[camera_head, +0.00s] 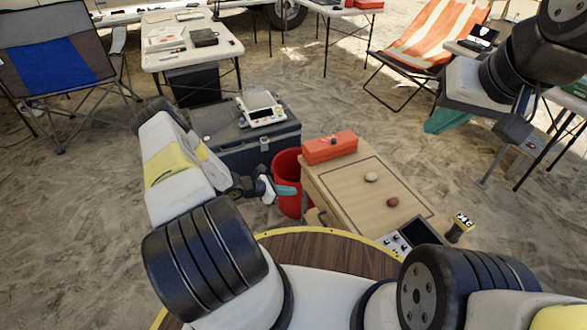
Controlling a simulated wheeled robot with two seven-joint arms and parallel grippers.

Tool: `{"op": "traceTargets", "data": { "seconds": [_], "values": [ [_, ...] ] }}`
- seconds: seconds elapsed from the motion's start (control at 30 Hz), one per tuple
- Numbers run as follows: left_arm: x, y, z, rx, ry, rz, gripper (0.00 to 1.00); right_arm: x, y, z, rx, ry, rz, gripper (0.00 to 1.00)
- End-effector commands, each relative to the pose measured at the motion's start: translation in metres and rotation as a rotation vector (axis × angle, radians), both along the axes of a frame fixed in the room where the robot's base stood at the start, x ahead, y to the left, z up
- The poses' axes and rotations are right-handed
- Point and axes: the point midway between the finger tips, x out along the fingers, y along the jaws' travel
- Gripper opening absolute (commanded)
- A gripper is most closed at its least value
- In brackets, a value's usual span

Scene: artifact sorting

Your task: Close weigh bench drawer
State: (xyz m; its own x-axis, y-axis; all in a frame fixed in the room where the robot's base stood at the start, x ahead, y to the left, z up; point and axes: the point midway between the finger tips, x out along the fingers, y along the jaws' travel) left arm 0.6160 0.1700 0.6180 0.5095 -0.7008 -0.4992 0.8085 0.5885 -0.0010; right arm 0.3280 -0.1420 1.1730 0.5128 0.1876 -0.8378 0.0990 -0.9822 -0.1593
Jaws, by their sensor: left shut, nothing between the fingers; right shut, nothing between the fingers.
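The wooden bench (345,185) stands in front of me, right of centre, with a dark outline on its top. A small wooden part (316,217) shows low at its left side and may be the drawer; how far it stands out cannot be told. My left gripper (287,190) has teal fingertips. It is shut and empty in front of the red bucket (289,163), just left of the bench. My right gripper (446,119) is shut and empty, raised at the upper right, beyond the bench's right side, partly hidden by its own arm.
On the bench are a red-orange box (330,147), two small stones (371,177) (393,202) and a dark-screened device (414,234). A dark chest (235,137) carrying a white instrument (261,109) stands behind my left arm. A round wooden surface (325,250) lies closest to me.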

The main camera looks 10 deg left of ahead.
Motion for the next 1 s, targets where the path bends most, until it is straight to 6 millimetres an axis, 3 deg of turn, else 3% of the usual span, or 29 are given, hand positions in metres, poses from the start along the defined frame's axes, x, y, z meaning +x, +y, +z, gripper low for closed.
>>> {"op": "traceTargets", "data": {
  "seconds": [0.2,0.4,1.0],
  "values": [
    [0.024,-0.035,-0.024,0.0,0.0,-0.002,0.0,0.0,0.0,0.0,-0.001,0.0,0.001,0.0],
    [0.041,-0.057,-0.024,0.002,-0.001,-0.002,0.0,0.0,0.0,0.0,-0.001,0.0,0.001,0.0],
    [0.051,-0.071,-0.023,0.0,-0.002,-0.002,0.0,0.0,0.0,0.0,-0.001,0.0,0.001,0.0]
  ]
}}
